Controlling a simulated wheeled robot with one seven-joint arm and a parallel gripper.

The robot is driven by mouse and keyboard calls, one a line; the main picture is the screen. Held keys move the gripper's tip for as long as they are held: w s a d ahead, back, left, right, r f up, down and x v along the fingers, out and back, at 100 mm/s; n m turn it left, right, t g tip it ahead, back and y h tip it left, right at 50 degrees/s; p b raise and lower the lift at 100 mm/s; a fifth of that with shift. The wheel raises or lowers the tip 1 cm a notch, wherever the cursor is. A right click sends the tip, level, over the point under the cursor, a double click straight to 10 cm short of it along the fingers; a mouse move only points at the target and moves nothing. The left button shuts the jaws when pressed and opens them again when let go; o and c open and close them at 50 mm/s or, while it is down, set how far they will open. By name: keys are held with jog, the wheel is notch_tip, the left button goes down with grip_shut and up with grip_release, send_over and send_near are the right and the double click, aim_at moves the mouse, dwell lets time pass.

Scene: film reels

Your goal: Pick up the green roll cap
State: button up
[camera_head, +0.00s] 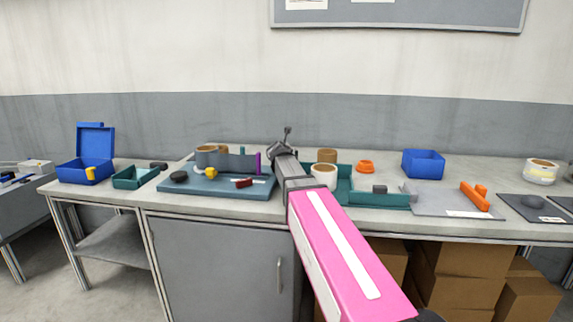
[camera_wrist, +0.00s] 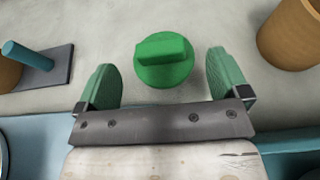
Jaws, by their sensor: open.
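The green roll cap (camera_wrist: 164,62) lies on the grey table top in the wrist view. It is a round disc with a raised bar-shaped grip on top. My gripper (camera_wrist: 164,82) is open, with one green fingertip to the left of the cap and one to the right. The cap sits slightly beyond and between the fingertips, with a gap on both sides and nothing held. In the head view my gripper (camera_head: 283,146) is over the back of the bench, and the cap is hidden behind my arm there.
A brown roll (camera_wrist: 292,34) stands close right of my gripper. A grey plate with a blue peg (camera_wrist: 28,56) is at left. In the head view, a blue-grey tray (camera_head: 222,187) lies left of my arm and a green tray (camera_head: 380,199) right. An orange ring (camera_head: 365,168) sits farther right.

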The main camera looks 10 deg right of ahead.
jog(key=x, duration=0.4)
jog(key=shift+w+f, duration=0.1)
jog(key=shift+w, duration=0.1)
jog(key=shift+s, duration=0.1)
jog(key=c, duration=1)
